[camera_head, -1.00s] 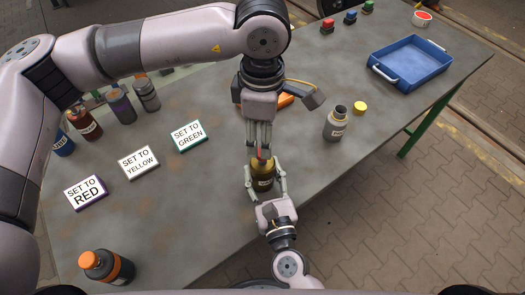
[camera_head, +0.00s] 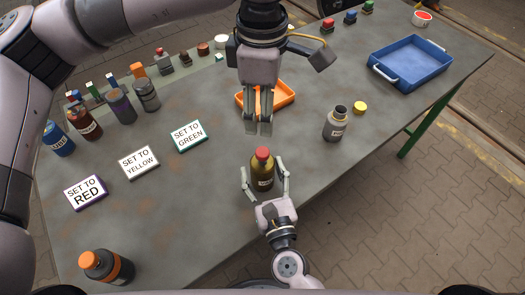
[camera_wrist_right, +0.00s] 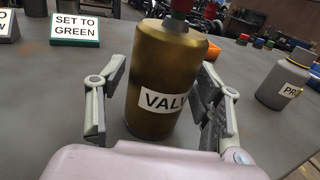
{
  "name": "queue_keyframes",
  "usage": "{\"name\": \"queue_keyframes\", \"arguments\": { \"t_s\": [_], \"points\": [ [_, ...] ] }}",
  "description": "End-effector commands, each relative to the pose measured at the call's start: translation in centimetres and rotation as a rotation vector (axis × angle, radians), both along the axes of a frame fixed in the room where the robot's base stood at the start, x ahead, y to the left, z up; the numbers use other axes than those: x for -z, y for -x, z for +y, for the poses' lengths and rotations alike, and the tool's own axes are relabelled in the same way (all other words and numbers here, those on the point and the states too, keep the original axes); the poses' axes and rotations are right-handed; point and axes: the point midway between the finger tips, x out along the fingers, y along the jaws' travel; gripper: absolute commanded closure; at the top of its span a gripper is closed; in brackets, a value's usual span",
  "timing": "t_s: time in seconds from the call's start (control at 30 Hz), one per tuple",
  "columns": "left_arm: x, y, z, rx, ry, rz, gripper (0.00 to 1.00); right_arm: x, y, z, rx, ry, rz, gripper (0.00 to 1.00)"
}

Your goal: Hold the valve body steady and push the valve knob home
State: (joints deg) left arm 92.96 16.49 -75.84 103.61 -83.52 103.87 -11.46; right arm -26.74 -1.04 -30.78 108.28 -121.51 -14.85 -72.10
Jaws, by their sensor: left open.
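The valve body (camera_head: 262,176) is a brass-coloured cylinder with a white label, standing upright on the table. Its red valve knob (camera_head: 263,153) sits on top. In the right wrist view the valve body (camera_wrist_right: 165,75) fills the middle, and the knob (camera_wrist_right: 182,8) is cut off by the top edge. My right gripper (camera_head: 265,183) is open around the body, with a finger on each side and small gaps visible in the wrist view. My left gripper (camera_head: 259,128) is open and empty, above and behind the knob, apart from it.
Three signs, red (camera_head: 86,192), yellow (camera_head: 139,162) and green (camera_head: 188,136), lie to the left. An orange tray (camera_head: 284,93) is behind my left gripper. A grey bottle (camera_head: 335,125) and a blue tray (camera_head: 411,65) are at right. An orange-capped bottle (camera_head: 107,267) stands front left.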

Motion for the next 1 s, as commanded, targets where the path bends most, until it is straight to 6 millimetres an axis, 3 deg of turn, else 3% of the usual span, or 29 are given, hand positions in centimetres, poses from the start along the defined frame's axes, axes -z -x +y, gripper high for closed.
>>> {"name": "queue_keyframes", "arguments": {
  "t_s": [0.47, 1.0],
  "points": [
    [0.0, 0.0, 0.0, 0.000, 0.000, 0.000, 0.53, 0.1, 0.5, -0.1, -0.001, 0.001, 0.001, 0.30],
    [0.0, 0.0, 0.0, 0.000, 0.000, 0.000, 0.53, 0.1, 10.1, -2.6, -0.003, 0.002, 0.003, 0.30]
  ]
}}
